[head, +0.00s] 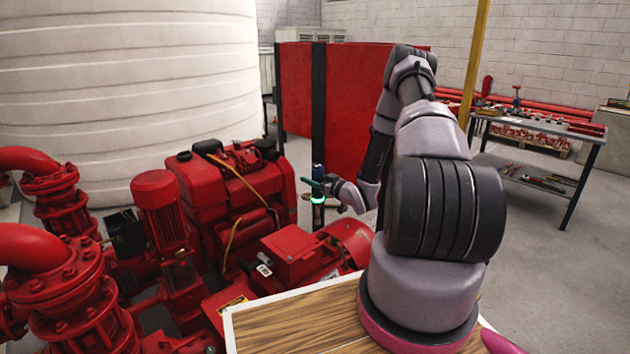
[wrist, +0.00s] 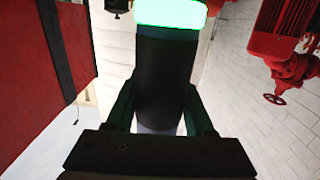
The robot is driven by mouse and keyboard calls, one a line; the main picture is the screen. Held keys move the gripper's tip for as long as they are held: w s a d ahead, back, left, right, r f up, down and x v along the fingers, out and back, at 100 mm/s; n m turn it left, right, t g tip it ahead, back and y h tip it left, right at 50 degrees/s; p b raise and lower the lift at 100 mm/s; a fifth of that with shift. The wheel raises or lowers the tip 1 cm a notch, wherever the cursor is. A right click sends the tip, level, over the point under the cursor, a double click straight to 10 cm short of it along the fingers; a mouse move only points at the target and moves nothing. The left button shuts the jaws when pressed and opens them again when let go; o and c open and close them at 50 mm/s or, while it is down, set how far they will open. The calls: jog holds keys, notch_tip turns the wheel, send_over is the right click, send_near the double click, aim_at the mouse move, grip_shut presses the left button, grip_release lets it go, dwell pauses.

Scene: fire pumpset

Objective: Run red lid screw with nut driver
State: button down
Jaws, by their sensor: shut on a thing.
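My gripper (head: 322,186) is shut on an upright cylindrical tool, taken to be the nut driver (head: 318,173), with a glowing green ring near its lower part. In the wrist view the dark tool body (wrist: 165,75) sits between the two green fingers of my gripper (wrist: 163,110), and the bright ring crosses the top edge. The tool is held in the air behind the red motor with a box-shaped lid (head: 297,246), seen from the head. I cannot make out the lid screw or the tool's tip contact.
A red engine (head: 222,185) and red pumps with pipes (head: 62,275) fill the left, before a white tank (head: 120,70). A red cabinet (head: 352,110) stands behind the tool. A wood-topped surface (head: 310,322) is in front. A workbench (head: 540,125) stands at right, with open floor before it.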

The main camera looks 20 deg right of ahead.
jog(key=shift+d, duration=0.15)
notch_tip(320, 180, down, 8)
dwell(0.9)
jog(key=shift+f, duration=0.4)
dwell(0.8)
jog(key=shift+s+f, duration=0.15)
jog(key=shift+f, duration=0.1)
dwell(1.0)
jog(key=shift+r, duration=0.3)
dwell(2.9)
